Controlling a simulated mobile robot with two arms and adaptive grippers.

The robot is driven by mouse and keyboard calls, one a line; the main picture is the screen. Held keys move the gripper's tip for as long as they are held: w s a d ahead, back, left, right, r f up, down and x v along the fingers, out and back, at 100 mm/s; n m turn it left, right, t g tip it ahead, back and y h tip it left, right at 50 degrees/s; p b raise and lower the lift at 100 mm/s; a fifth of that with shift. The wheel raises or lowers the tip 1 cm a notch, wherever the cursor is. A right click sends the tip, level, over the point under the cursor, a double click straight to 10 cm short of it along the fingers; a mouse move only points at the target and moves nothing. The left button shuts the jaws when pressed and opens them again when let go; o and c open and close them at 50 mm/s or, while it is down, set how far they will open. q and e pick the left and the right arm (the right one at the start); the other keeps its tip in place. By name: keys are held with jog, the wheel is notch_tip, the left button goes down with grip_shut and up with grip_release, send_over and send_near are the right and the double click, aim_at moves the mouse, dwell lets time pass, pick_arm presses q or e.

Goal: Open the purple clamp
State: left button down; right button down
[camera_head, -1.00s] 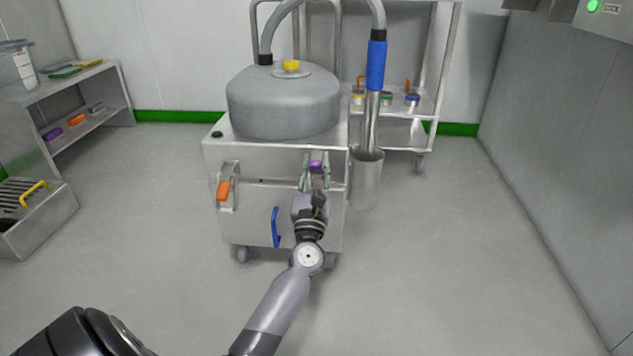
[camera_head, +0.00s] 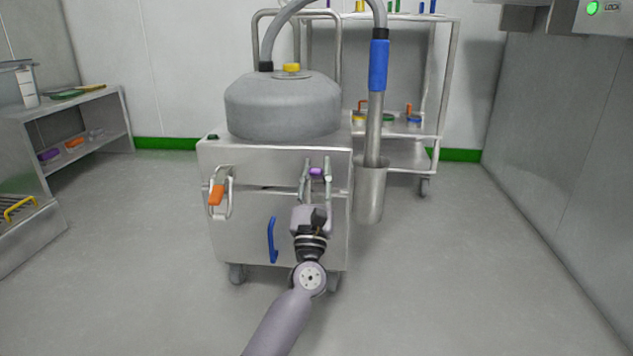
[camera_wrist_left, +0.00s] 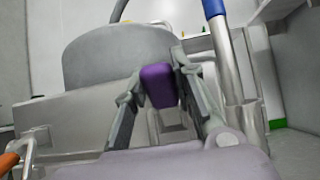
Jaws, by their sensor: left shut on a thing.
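The purple clamp (camera_head: 316,171) is on the upper right of the front of a grey metal cart. My left gripper (camera_head: 315,172) is in front of it, with its fingers shut on the purple handle from both sides. In the left wrist view the purple clamp handle (camera_wrist_left: 158,86) sits between the two fingertips (camera_wrist_left: 160,84), with a metal bracket below and behind it. The bracket is partly hidden by the gripper. My right gripper is not in view.
The cart's front (camera_head: 240,235) also has an orange-handled clamp (camera_head: 216,195) and a blue handle (camera_head: 272,240). A blue-gripped metal tube (camera_head: 377,65) stands in a holder (camera_head: 370,195) at right. A rack (camera_head: 440,130) is behind. Floor (camera_head: 450,270) at right is clear.

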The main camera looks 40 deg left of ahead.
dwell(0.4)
pick_arm(q)
jog(key=c, duration=1.3)
grip_release()
